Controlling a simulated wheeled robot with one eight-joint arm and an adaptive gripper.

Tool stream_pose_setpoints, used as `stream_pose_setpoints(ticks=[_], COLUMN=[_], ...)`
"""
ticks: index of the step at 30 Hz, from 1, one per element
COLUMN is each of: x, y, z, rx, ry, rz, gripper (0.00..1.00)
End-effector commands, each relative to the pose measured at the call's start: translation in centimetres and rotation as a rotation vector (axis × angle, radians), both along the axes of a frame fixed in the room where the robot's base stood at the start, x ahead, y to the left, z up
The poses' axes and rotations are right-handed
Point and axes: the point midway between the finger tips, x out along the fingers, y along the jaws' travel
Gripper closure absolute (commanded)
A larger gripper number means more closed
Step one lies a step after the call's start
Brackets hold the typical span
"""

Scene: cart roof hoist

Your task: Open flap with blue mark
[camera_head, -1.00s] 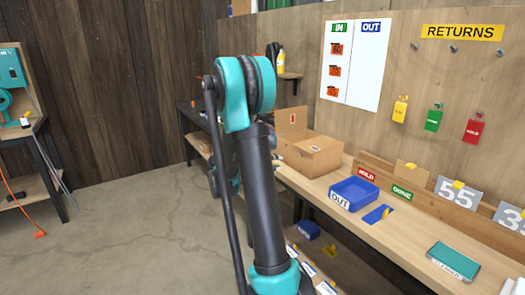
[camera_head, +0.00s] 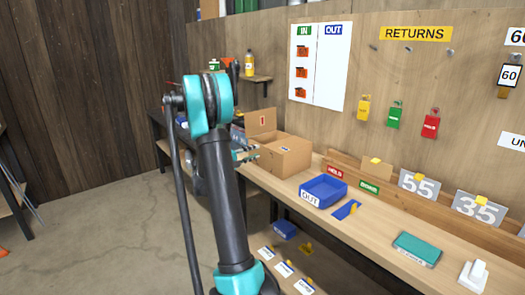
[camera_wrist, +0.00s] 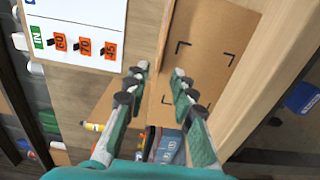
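The cardboard box (camera_head: 284,157) stands on the long bench in the head view. Its far-left flap (camera_head: 261,121) stands up and bears a small red mark. Its top looks covered at the right, with a small dark mark whose colour I cannot make out. My gripper (camera_head: 250,153) is at the left side of the box, partly hidden behind my arm; I cannot tell whether it touches the box.
A blue OUT tray (camera_head: 323,190) stands right of the box. A teal case (camera_head: 416,249) lies further right on the bench.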

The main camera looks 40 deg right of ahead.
Motion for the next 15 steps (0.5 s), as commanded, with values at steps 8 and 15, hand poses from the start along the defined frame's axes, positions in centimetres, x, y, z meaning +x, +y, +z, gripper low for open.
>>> stream_pose_setpoints(ticks=[8,15], x=[0.3,0.5], y=[-4.4,-5.6], z=[0.0,0.0], rx=[0.000,0.000], ry=[0.000,0.000], rz=[-0.002,0.001], gripper=[0.75,0.75])
